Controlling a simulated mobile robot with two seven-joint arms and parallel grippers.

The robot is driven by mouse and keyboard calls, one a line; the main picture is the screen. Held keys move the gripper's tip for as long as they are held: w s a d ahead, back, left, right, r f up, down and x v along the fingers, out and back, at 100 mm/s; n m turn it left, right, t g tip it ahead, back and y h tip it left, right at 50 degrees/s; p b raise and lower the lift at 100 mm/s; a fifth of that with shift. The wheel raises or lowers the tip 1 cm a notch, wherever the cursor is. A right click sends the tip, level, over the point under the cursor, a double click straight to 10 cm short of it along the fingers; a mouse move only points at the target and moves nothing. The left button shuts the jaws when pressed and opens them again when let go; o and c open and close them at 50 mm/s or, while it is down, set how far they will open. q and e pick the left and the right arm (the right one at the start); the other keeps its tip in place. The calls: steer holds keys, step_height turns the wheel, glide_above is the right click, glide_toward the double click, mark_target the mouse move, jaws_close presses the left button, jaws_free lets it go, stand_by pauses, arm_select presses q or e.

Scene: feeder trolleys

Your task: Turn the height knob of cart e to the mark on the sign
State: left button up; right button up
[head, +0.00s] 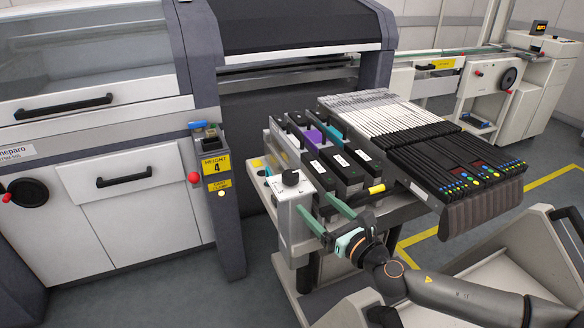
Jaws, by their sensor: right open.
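The yellow sign (216,164) on the grey machine post reads HEIGHT 4. A black height knob (291,178) sits on top of a light grey box (294,213) at the front left corner of the feeder cart (377,208). The knob's pointer and scale are too small to read, and I see no letter that names the cart. My right gripper (312,203) is open, with its two green fingers apart. It is just right of and below the knob, beside the box, with nothing visible between the fingers. My left gripper is not in view.
The cart carries several black feeders (455,165) and small dark boxes with handles (342,172). The machine post (226,222) stands close to the left of the knob box. A red button (193,178) is on the machine.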

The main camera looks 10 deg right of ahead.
mark_target(295, 183)
steer(key=b+x, duration=0.1)
steer(key=x, duration=1)
steer(key=shift+w+d, duration=0.1)
steer(key=shift+x, duration=0.8)
steer(key=shift+c, duration=0.2)
